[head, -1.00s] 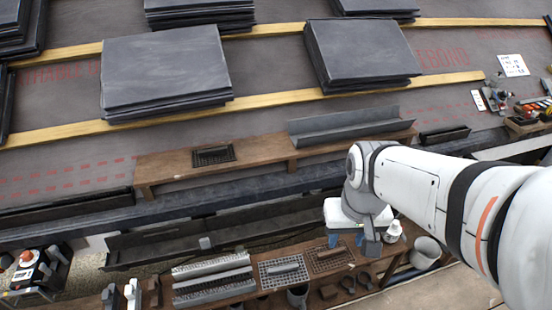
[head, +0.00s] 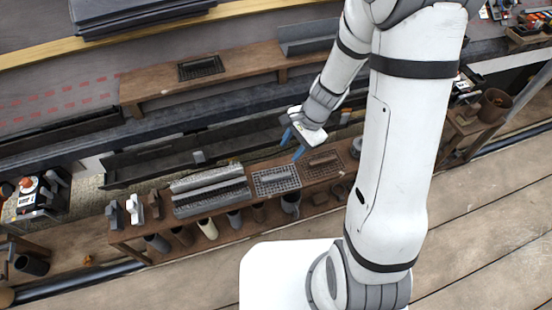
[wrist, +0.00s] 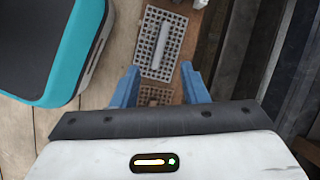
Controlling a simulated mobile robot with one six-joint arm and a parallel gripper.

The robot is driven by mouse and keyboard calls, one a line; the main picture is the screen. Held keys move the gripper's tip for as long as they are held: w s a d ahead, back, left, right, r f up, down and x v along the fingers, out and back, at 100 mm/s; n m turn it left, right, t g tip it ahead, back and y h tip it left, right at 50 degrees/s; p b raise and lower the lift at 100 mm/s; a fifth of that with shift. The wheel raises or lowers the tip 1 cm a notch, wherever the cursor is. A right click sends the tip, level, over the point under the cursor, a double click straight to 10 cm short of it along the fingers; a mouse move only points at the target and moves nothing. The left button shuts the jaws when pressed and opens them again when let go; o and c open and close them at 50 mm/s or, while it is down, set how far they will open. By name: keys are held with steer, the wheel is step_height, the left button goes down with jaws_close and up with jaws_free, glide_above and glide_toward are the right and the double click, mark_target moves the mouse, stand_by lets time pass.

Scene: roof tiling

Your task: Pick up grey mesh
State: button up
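The grey mesh (head: 276,181) is a flat light-grey grid with a raised bar along its middle. It lies on the lower wooden bench (head: 128,233) between grey ridged pieces and a brown mesh (head: 322,164). In the wrist view the grey mesh (wrist: 148,58) is beyond the fingertips, top centre. My gripper (head: 291,144) is above and behind the bench, near the grey and brown meshes, apart from both. In the wrist view its two blue fingers (wrist: 161,84) are spread with nothing held between them. The brown mesh (wrist: 154,96) shows between them.
Grey ridged pieces (head: 210,190) lie left of the grey mesh. Several cups hang below the bench's front edge. A raised wooden shelf (head: 150,92) behind holds a black mesh (head: 201,68) and a grey gutter piece (head: 306,37). Floorboards (head: 480,215) are open at front right.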

mark_target(277, 176)
steer(key=f+m, duration=0.1)
steer(key=f, duration=0.2)
steer(key=a+f+m+b, duration=0.1)
steer(key=f+m, duration=0.1)
steer(key=f, duration=0.2)
steer(key=w+f+m, duration=0.1)
steer(key=f, duration=0.3)
steer(key=shift+a+b, duration=0.3)
steer(key=shift+b, duration=0.05)
steer(key=shift+b+x, duration=1.65)
steer(key=shift+x, duration=1)
steer(key=shift+s+a+f, duration=0.1)
steer(key=shift+s, duration=0.05)
jaws_close()
